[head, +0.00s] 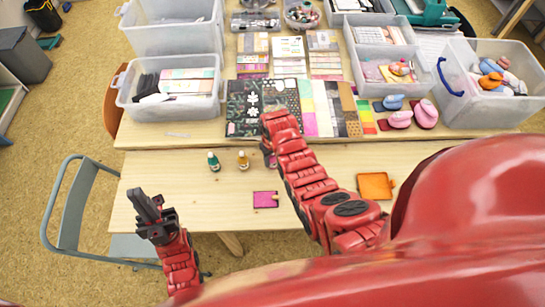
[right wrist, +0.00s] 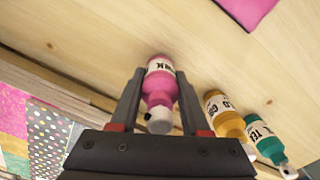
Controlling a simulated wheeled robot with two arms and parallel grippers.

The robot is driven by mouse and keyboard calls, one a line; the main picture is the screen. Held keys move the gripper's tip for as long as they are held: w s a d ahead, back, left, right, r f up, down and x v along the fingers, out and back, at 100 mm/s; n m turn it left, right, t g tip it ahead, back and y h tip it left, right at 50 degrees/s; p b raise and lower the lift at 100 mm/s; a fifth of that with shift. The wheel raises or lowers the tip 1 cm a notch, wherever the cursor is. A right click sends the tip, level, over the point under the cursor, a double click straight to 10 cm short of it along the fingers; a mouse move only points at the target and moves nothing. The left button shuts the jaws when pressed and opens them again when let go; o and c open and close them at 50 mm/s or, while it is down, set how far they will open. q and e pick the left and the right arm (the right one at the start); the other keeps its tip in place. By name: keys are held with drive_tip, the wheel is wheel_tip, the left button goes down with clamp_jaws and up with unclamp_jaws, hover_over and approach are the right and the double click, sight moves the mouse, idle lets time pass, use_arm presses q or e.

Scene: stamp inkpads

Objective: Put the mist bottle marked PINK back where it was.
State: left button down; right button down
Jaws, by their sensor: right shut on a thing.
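The pink mist bottle (right wrist: 160,88) with a white label and a white cap is between the fingers of my right gripper (right wrist: 161,76) in the right wrist view. The jaws are shut on it. In the head view only a sliver of it (head: 272,161) shows beside my right arm. I cannot tell whether its base touches the table. A gold bottle (head: 243,160) and a teal bottle (head: 214,162) stand to its left in a row. They also show in the right wrist view, gold (right wrist: 223,112) nearer than teal (right wrist: 264,135). My left gripper (head: 145,202) is empty off the table's left front; its opening is unclear.
A magenta pad (head: 265,199) and an orange pad (head: 376,186) lie on the front table (head: 180,190). Patterned papers (head: 262,97), clear boxes (head: 170,98) and several stamps (head: 425,114) fill the back table. The front table is clear left of the teal bottle.

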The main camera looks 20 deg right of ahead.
drive_tip(key=shift+f, duration=0.15)
drive_tip(key=shift+f, duration=0.15)
drive_tip(key=shift+c, duration=1.9)
unclamp_jaws()
